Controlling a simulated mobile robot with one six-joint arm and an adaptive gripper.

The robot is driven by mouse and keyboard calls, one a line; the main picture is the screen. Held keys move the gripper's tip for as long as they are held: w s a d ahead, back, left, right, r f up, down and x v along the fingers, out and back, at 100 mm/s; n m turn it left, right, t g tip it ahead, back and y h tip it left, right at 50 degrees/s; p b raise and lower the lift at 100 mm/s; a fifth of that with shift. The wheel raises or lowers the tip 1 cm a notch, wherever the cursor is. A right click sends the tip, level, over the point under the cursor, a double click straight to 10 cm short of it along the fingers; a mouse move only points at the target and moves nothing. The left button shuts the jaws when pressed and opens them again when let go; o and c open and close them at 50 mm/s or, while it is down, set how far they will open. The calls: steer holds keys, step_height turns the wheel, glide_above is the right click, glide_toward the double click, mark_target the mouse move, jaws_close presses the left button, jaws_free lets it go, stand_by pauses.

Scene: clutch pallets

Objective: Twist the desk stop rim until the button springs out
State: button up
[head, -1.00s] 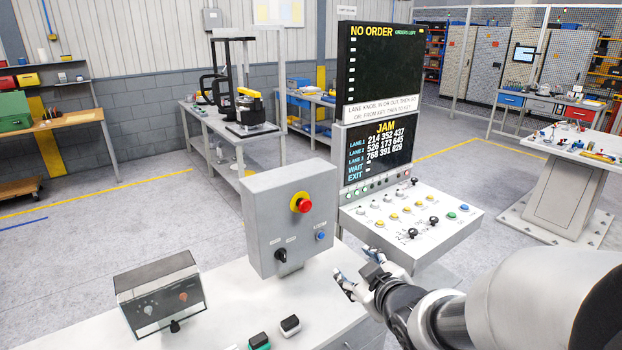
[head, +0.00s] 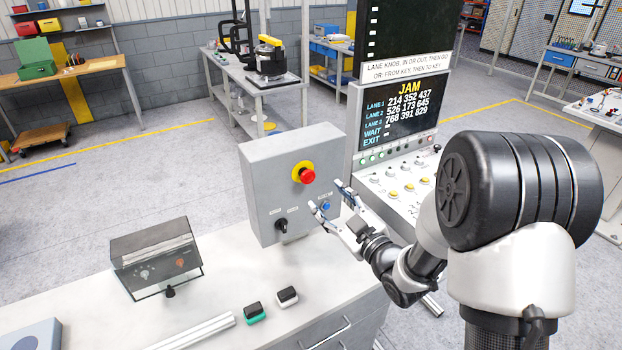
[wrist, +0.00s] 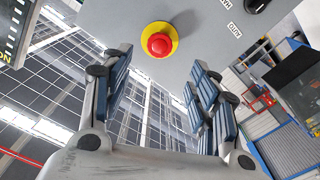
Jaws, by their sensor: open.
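The desk stop is a red mushroom button (head: 307,175) on a yellow disc, on the front of a grey box standing on the desk. It also shows in the wrist view as a red button (wrist: 159,45), at the top middle, between and beyond the two fingers. My gripper (head: 328,197) is open and empty, in front of the box and a little below and to the right of the button. In the wrist view my gripper (wrist: 160,85) has its fingers spread wide on either side of the button. I see no contact with the rim.
A console with a JAM screen (head: 398,115) stands behind at the right. A clear-covered control box (head: 158,258) and two small switches (head: 287,296) are on the desk.

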mark_target(309, 178)
steer(key=x, duration=1)
steer(key=shift+w+a, duration=0.1)
steer(key=shift+w, duration=0.05)
steer(key=c, duration=1.1)
